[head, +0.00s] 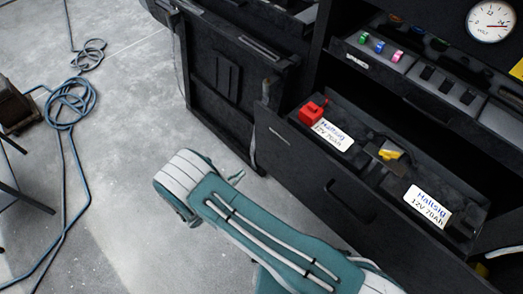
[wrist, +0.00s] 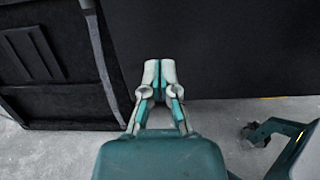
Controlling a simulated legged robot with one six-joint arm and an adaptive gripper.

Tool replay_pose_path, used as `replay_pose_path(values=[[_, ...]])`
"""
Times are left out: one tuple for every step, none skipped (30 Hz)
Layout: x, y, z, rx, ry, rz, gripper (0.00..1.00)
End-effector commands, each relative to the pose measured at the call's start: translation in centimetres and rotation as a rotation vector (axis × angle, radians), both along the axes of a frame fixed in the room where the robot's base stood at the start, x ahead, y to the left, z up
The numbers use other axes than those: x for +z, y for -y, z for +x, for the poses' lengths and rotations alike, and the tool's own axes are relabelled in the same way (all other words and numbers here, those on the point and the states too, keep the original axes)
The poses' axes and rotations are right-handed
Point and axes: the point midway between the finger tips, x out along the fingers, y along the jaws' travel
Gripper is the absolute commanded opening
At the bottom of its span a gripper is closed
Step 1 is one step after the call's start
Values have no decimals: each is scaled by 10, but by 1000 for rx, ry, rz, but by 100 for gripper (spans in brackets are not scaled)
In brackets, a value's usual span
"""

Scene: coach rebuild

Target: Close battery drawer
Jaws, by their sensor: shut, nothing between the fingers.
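The battery drawer (head: 305,168) is a black drawer, pulled out of the dark cabinet at the right of the head view. Its front carries a dark handle (head: 347,203). Inside are two batteries with white labels, the near-left label (head: 328,136) and the right label (head: 427,207), plus a red terminal cap (head: 313,111) and a yellow piece (head: 391,153). In the wrist view my gripper (wrist: 160,70) is shut and empty, its fingertips against or just before a dark flat panel (wrist: 225,50); I cannot tell if they touch. My teal arm largely hides the gripper in the head view.
A black panel (head: 225,85) stands left of the drawer. Above the drawer is a tray (head: 400,85) with coloured parts, and a round volt gauge (head: 491,20). Blue hose (head: 72,105) lies on the grey floor at left. The floor between is clear.

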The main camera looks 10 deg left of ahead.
Motion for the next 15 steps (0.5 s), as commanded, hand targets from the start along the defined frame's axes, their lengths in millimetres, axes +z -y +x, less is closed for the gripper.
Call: replay_pose_path(values=[[0,3,3,-3,0,0,0],[1,5,6,-3,1,1,0],[1,8,11,-4,0,0,0],[1,11,14,-6,0,0,0],[0,14,18,-7,0,0,0],[0,18,25,-7,0,-1,0],[0,21,29,-8,0,-1,0],[0,24,34,-7,0,-1,0],[0,28,40,-8,0,-2,0],[0,31,44,-8,0,-3,0],[0,34,49,-8,0,-3,0],[0,38,55,-8,0,-4,0],[0,42,60,-8,0,-4,0],[0,45,64,-8,-1,-3,0],[0,49,70,-8,0,-2,0]])
